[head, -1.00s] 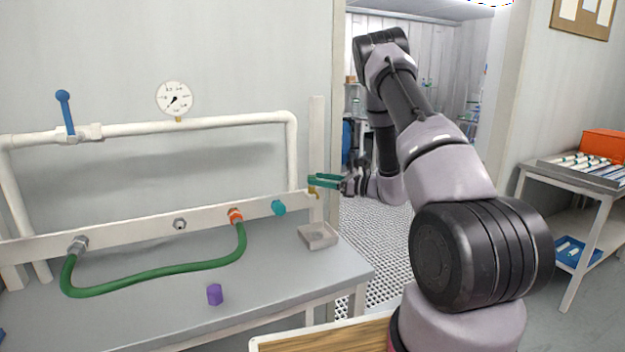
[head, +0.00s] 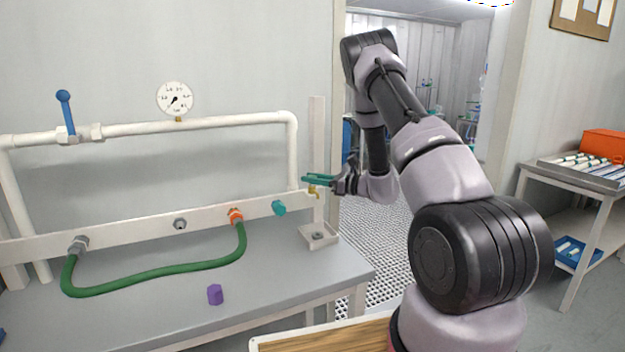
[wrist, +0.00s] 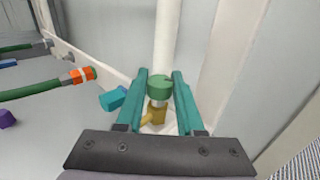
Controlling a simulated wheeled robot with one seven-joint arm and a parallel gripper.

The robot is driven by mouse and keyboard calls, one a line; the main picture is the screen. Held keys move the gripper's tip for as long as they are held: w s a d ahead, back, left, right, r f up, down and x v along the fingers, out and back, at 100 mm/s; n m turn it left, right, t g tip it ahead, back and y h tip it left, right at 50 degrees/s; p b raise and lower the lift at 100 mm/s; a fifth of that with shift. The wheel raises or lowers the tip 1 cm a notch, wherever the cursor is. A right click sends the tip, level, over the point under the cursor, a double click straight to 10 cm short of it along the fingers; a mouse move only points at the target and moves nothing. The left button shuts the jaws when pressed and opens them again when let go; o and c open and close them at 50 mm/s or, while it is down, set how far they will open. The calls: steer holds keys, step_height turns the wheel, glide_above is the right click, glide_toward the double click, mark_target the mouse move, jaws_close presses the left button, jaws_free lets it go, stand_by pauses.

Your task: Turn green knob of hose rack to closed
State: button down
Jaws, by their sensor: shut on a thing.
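The green knob (wrist: 160,86) is a round cap on top of a brass tap (wrist: 157,112), in the middle of the wrist view. My gripper (wrist: 160,75) has its two teal fingers on either side of the knob, shut on it. In the head view my gripper (head: 308,180) reaches in from the right at the right end of the hose rack (head: 150,225). There the fingers hide the knob, and the brass tap (head: 314,192) shows just below them. I cannot read the knob's setting.
A green hose (head: 155,277) loops between a grey and an orange fitting (head: 235,216). A teal fitting (head: 279,208) sits left of the tap. A small tray (head: 318,238) is below it. A purple piece (head: 215,294) lies on the bench. A blue-handled valve (head: 65,112) and gauge (head: 174,98) are above.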

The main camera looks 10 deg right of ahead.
steer(key=shift+m+t+h, duration=0.4)
steer(key=shift+t, duration=0.1)
steer(key=m+t+h, duration=0.2)
steer(key=h, duration=0.1)
steer(key=m+t+h, duration=0.2)
steer(key=shift+s+a+f+m+h, duration=0.1)
steer(key=shift+m+h, duration=0.2)
steer(key=shift+h, duration=0.1)
steer(key=m+t+h, duration=0.1)
steer(key=m+h, duration=0.1)
steer(key=h, duration=0.2)
steer(key=m+t+h, duration=0.1)
steer(key=m+h, duration=0.2)
steer(key=h, duration=0.1)
steer(key=shift+m, duration=0.3)
steer(key=m+g+h, duration=0.1)
steer(key=m+h, duration=0.2)
steer(key=h, duration=0.2)
steer(key=shift+f+h, duration=0.15)
steer(key=shift+h, duration=0.15)
steer(key=m+g+h, duration=0.1)
steer(key=m+h, duration=0.2)
steer(key=shift+a+g+h, duration=0.1)
steer(key=shift+g+h, duration=0.2)
steer(key=shift+g, duration=0.1)
steer(key=shift+m+g+h, duration=2)
steer(key=shift+g+h, duration=0.2)
steer(key=shift+h, duration=0.2)
steer(key=shift+r, duration=0.2)
